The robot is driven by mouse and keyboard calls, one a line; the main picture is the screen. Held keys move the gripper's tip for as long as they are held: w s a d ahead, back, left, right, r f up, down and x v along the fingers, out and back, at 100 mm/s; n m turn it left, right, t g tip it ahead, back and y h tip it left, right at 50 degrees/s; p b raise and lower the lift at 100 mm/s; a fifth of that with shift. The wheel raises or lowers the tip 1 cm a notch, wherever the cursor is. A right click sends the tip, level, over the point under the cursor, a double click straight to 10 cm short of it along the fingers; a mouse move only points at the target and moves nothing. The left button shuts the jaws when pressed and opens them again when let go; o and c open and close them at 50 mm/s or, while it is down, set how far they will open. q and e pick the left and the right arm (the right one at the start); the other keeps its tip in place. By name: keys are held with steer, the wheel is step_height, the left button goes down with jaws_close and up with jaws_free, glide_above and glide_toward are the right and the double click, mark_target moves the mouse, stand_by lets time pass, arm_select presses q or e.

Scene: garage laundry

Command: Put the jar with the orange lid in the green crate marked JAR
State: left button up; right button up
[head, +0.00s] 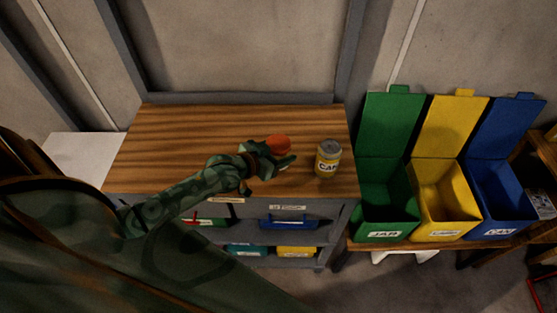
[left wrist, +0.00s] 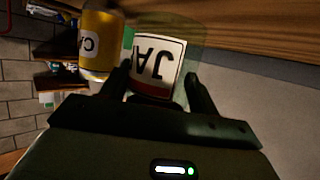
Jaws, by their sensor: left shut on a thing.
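The jar with the orange lid (head: 278,143) is at the wooden counter, left of the can; mostly its lid shows in the head view. My left gripper (head: 272,162) is shut on this jar. In the left wrist view the jar's white label (left wrist: 156,62), with upside-down letters reading JA, sits between the two fingers (left wrist: 160,84). I cannot tell whether the jar's base touches the counter. The green crate marked JAR (head: 385,222) stands right of the counter with its lid raised; it looks empty. My right gripper is not in view.
A yellow can (head: 327,160) stands close right of the jar on the counter (head: 190,130). A yellow crate (head: 447,222) and a blue crate (head: 503,216), both with raised lids, stand right of the green one. The counter's left part is clear.

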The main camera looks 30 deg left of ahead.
arm_select(q)
steer(key=shift+f, duration=1.4)
steer(key=shift+f+b, duration=0.1)
steer(key=shift+b, duration=0.2)
steer(key=o, duration=1.1)
steer(key=shift+s, duration=0.1)
steer(key=shift+s+r, duration=0.2)
steer(key=p+v, duration=0.2)
steer(key=v, duration=0.9)
steer(key=shift+s+a+r+p, duration=0.1)
steer(key=shift+s+p, duration=0.15)
steer(key=shift+p, duration=0.1)
